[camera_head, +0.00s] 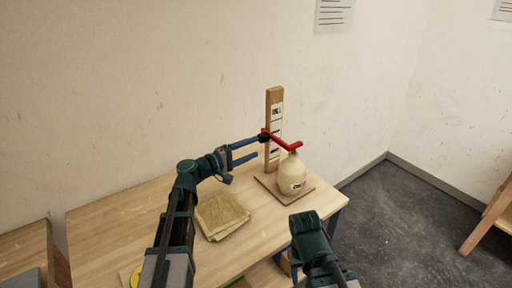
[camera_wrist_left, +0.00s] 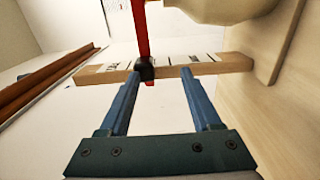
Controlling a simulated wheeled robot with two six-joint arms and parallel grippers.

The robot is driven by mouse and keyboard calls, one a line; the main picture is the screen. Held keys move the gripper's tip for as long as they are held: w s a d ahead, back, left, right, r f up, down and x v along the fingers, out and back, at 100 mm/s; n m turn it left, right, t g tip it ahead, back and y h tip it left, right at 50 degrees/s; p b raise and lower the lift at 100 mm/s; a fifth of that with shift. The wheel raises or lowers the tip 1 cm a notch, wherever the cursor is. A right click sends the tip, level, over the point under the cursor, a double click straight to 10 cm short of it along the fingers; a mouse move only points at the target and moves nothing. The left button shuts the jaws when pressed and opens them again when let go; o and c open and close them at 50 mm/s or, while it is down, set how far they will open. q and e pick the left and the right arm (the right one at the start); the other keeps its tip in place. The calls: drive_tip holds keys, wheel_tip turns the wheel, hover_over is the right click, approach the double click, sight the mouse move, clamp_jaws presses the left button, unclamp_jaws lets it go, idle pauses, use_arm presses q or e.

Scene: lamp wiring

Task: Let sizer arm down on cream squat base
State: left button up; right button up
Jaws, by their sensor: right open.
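The sizer is an upright wooden post (camera_head: 273,125) with marked white labels. Its red arm (camera_head: 283,141) reaches out over the neck of the cream squat base (camera_head: 293,175). I cannot tell whether the arm touches the neck. My left gripper (camera_head: 257,148) is open beside the post, its blue fingers apart. In the left wrist view, the arm's black knob (camera_wrist_left: 146,69) sits by the tip of the left finger, with the red arm (camera_wrist_left: 141,30) running beyond it. My right gripper (camera_head: 295,269) is low at the table's front right, mostly hidden.
The base and post stand on a thin board (camera_head: 269,185) at the table's right end. A folded tan cloth (camera_head: 221,215) lies on the wooden table (camera_head: 125,217). A wall stands close behind. A wooden piece of furniture (camera_head: 490,220) is at the far right.

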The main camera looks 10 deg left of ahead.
use_arm(q)
drive_tip(key=v, duration=1)
drive_tip(key=shift+s+a, duration=0.2)
drive_tip(key=shift+a, duration=0.05)
idle(0.5)
drive_tip(key=shift+r, duration=0.1)
idle(0.3)
drive_tip(key=v, duration=1.4)
